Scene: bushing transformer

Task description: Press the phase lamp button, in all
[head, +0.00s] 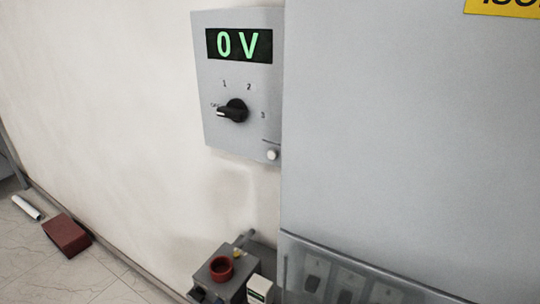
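A grey control box (216,133) hangs on the wall at the upper middle of the head view. Its dark display (238,44) reads "0 V" in green. Below it is a black rotary knob (234,111) with marks OFF, 1, 2 and 3; its pointer is toward OFF. A small round white button (271,155) sits at the box's lower right corner, close to the edge of a large grey cabinet. I cannot read a label on it, so I cannot tell if it is the phase lamp button. Neither of my grippers shows.
The large grey cabinet (410,130) fills the right side, with a yellow sign (505,6) and a clear cover (375,278) over switches low down. A grey box (222,278) with a red ring stands below. A red block (67,235) and white cylinder (26,207) lie on the floor.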

